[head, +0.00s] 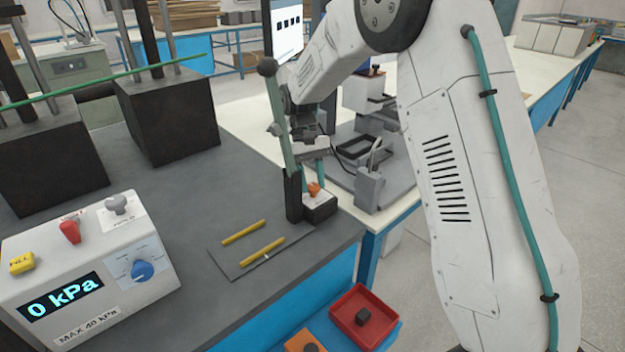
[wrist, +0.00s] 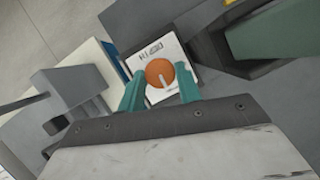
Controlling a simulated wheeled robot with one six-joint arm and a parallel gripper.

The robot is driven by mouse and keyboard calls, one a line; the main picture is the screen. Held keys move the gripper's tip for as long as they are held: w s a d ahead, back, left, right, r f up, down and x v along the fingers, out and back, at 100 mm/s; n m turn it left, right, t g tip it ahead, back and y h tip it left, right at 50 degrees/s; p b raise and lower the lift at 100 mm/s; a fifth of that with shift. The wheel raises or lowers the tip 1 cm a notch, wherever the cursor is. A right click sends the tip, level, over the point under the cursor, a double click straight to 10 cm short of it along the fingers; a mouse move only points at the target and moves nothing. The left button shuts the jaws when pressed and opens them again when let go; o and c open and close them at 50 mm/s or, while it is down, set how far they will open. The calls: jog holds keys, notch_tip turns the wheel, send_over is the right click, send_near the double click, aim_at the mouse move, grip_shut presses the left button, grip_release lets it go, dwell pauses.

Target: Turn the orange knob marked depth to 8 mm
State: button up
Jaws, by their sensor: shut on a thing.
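The orange knob (wrist: 160,73) sits on a small box with a white top plate (wrist: 176,49), and a pale pointer line shows on the knob. Dark marks on the plate are too small to read. In the head view the knob (head: 314,189) is on top of the dark box (head: 320,211) near the bench's right edge. My gripper (wrist: 158,78) has its two teal fingers on either side of the knob, shut on it. In the head view my gripper (head: 317,172) comes down on the knob from above.
A grey mat with two yellow rods (head: 243,232) lies in front. A control box (head: 90,270) reads 0 kPa at left. A grey machine (head: 370,187) stands at right. A red bin (head: 364,318) sits lower.

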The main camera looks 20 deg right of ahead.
jog(key=shift+n, duration=0.3)
jog(key=o, duration=1)
jog(key=shift+c, duration=0.2)
jog(key=shift+r, duration=0.1)
jog(key=v, duration=0.7)
jog(key=shift+r, duration=0.35)
jog(key=shift+w+a, duration=0.1)
